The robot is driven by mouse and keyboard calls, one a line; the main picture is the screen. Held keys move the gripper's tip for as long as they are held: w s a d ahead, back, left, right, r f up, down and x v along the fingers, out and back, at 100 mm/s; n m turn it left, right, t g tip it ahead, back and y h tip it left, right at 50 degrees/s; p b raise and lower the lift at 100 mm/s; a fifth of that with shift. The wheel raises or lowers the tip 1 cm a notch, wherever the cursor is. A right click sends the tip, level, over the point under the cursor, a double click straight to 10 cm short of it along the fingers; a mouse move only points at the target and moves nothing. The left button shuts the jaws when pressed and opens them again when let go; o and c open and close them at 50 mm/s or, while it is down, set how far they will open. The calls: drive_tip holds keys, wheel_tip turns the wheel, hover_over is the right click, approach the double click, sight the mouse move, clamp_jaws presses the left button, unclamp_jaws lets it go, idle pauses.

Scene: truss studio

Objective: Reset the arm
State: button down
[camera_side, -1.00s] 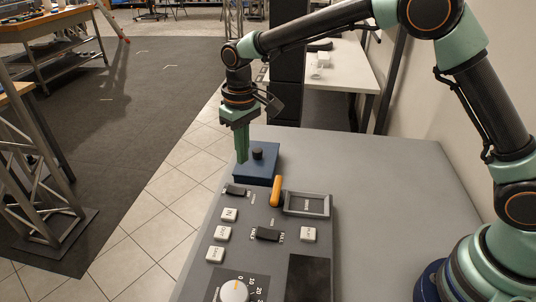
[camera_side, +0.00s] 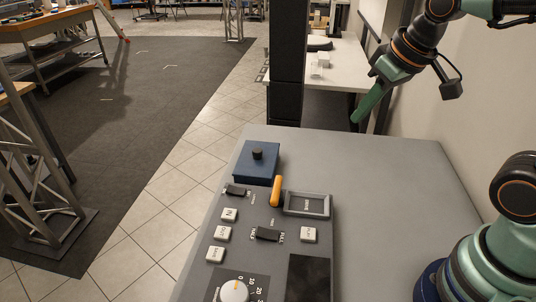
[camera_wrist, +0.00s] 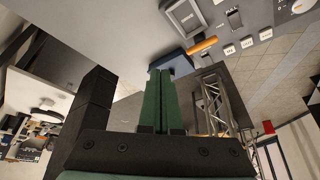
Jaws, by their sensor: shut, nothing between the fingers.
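My gripper (camera_side: 366,106) is at the upper right in the side view, raised above the far part of the grey table (camera_side: 395,180). Its green fingers are shut and empty, tilted down and to the left. In the wrist view the green fingers (camera_wrist: 162,78) lie together, pointing toward the blue box. The gripper is apart from everything on the table.
A blue box with a black knob (camera_side: 257,154) stands at the table's far left. In front of it is a control panel (camera_side: 262,262) with an orange lever (camera_side: 277,191), white buttons and a dial (camera_side: 233,291). A black column (camera_side: 287,75) stands behind. The table's right is clear.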

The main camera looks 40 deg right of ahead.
drive_tip(key=shift+s+d+f+t, duration=0.2)
drive_tip(key=shift+s+d, duration=0.1)
drive_tip(key=shift+s, duration=0.25)
drive_tip(key=shift+s+d+f+t, duration=0.1)
drive_tip(key=shift+s+d+f, duration=0.15)
drive_tip(key=shift+s, duration=0.3)
